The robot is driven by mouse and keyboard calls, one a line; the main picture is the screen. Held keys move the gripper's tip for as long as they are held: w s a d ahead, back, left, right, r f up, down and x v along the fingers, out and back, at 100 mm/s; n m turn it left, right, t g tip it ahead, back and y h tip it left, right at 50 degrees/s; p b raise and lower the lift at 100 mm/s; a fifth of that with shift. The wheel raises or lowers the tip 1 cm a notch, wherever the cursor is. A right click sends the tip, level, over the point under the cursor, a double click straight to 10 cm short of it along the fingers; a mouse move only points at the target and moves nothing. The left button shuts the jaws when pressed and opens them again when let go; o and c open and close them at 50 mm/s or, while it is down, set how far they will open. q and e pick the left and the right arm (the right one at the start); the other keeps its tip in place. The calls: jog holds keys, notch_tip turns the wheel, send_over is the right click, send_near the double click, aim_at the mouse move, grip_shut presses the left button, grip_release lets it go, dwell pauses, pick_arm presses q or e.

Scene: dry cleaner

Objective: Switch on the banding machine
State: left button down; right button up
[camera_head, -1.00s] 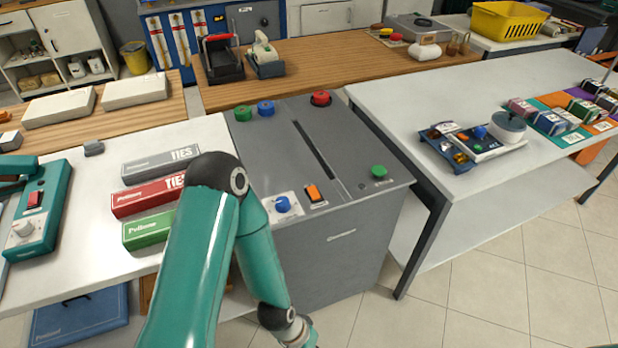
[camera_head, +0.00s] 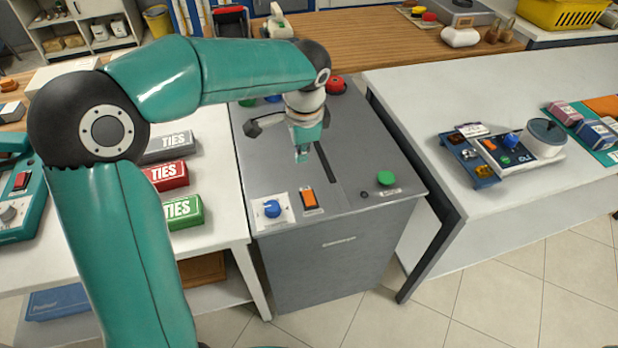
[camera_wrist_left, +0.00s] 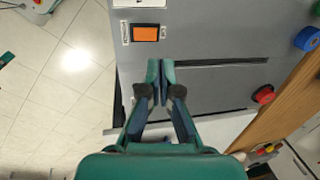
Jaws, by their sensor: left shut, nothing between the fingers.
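The banding machine (camera_head: 345,215) is a grey cabinet with a long dark slot in its top. An orange rocker switch (camera_head: 309,200) sits on its front edge, beside a blue knob (camera_head: 272,208) on a white plate. A green button (camera_head: 386,178) is at the front right and a red button (camera_head: 335,85) at the back. My left gripper (camera_head: 302,157) is shut and empty, pointing down above the top, behind the orange switch and left of the slot. In the left wrist view the shut fingertips (camera_wrist_left: 161,66) are near the orange switch (camera_wrist_left: 145,34), apart from it.
Boxes marked TIES, including a green one (camera_head: 183,212) and a red one (camera_head: 168,174), lie on the white table left of the machine. A white table (camera_head: 520,205) on the right carries a small device (camera_head: 505,152). A wooden counter (camera_head: 400,45) runs behind.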

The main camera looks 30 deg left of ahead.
pick_arm(q)
send_near(304, 191)
jog(key=f, duration=0.2)
jog(key=a+f, duration=0.1)
jog(key=f, duration=0.1)
jog(key=w+f, duration=0.1)
jog(key=f, duration=0.2)
jog(key=shift+a+f, duration=0.1)
jog(key=shift+a, duration=0.15)
jog(key=shift+p, duration=0.3)
jog(key=shift+w+a+h+p, duration=0.1)
jog(key=shift+h+p, duration=0.2)
jog(key=shift+p, duration=0.6)
jog(key=shift+f+g, duration=0.3)
jog(key=shift+r, duration=0.1)
